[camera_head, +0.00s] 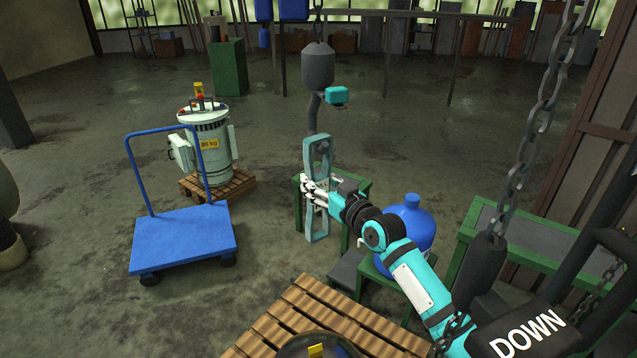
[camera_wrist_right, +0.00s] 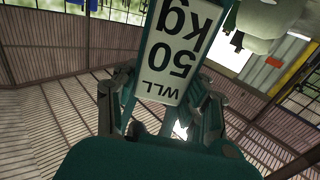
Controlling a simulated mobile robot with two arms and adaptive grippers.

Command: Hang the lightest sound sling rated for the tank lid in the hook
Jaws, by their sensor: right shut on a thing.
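My right gripper (camera_head: 309,190) is shut on a long pale teal sling (camera_head: 318,151) with loops at its upper and lower ends, and holds it upright. In the right wrist view, the sling's white label (camera_wrist_right: 178,50) reads "WLL 50 kg" upside down between the gripper's fingers (camera_wrist_right: 170,115). The dark hook (camera_head: 313,112) hangs from a dark block (camera_head: 318,68) just above the sling's top loop in the head view; I cannot tell whether they touch. The pale tank (camera_head: 213,150) with its lid (camera_head: 201,107) stands left. My left gripper is not in view.
A blue cart (camera_head: 183,238) stands at the left. A green stand (camera_head: 357,190) is behind the sling, and a blue bottle (camera_head: 408,222) is right of it. A wooden pallet (camera_head: 300,305) lies in front. A chain (camera_head: 545,100) hangs at the right.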

